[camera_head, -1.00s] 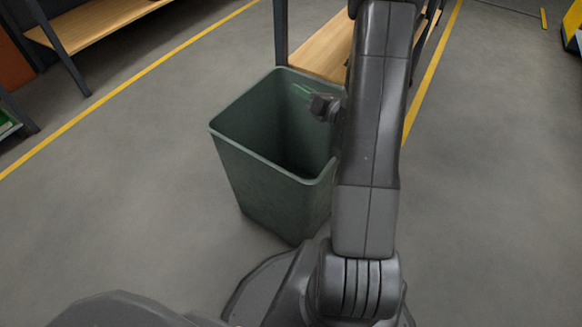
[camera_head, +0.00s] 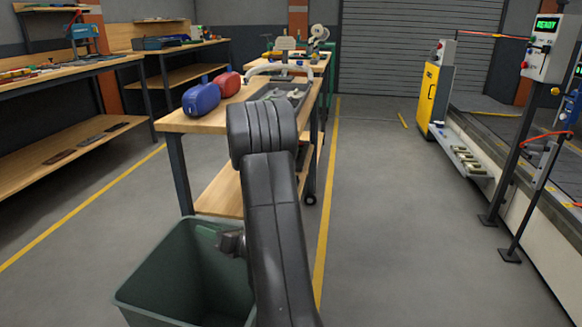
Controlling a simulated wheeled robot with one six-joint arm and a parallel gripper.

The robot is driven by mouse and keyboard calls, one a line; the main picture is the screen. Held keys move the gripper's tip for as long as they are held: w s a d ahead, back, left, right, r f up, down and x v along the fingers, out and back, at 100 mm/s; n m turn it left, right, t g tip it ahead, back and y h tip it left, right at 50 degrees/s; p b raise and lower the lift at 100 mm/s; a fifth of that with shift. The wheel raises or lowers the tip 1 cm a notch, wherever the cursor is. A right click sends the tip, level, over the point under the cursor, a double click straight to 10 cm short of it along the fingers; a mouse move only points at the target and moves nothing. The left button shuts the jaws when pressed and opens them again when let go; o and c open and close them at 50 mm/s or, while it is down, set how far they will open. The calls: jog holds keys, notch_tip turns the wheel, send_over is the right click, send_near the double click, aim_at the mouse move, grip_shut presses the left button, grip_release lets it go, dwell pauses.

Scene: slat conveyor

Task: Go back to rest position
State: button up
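My arm rises from the bottom centre, bends at a dark joint, and covers part of the view. The end of my gripper (camera_head: 212,233) shows just left of the arm, over the far part of a green bin (camera_head: 150,282). Its greenish fingertips blend with the bin wall, so I cannot tell whether they are open or shut. No held object can be made out. The right side of the bin is hidden behind my arm.
A wooden workbench (camera_head: 183,122) stands ahead with a blue container (camera_head: 201,98) and a red one (camera_head: 227,84). Shelving (camera_head: 70,150) lines the left. A conveyor (camera_head: 560,225) and a yellow cabinet (camera_head: 430,95) stand right. Grey floor (camera_head: 400,220) right of my arm is clear.

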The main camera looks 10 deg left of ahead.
jog(key=shift+f+b, duration=1.1)
jog(key=shift+f, duration=1.15)
